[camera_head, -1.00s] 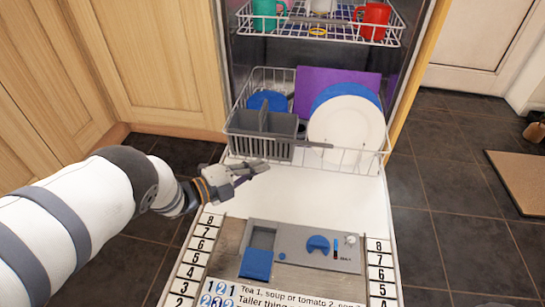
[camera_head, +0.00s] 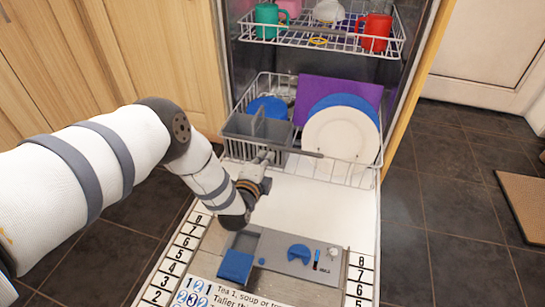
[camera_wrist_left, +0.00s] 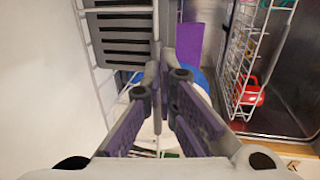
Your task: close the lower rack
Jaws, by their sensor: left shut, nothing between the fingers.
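The lower rack (camera_head: 350,171), a white wire basket, stands pulled out over the open dishwasher door. It holds a grey cutlery basket (camera_head: 240,128), a white plate (camera_head: 340,137), blue dishes (camera_head: 268,106) and a purple board (camera_head: 330,88). My left gripper (camera_head: 262,157) is shut and empty at the rack's front, by the cutlery basket's lower right side. In the left wrist view its fingers (camera_wrist_left: 160,75) meet beside the grey basket (camera_wrist_left: 112,35). Whether they touch the rack's wire I cannot tell. My right gripper is out of view.
The upper rack (camera_head: 320,42) above holds a green mug (camera_head: 266,18), a red mug (camera_head: 376,32) and other cups. The open door (camera_head: 315,205) carries a grey dispenser panel (camera_head: 285,255) and number labels.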

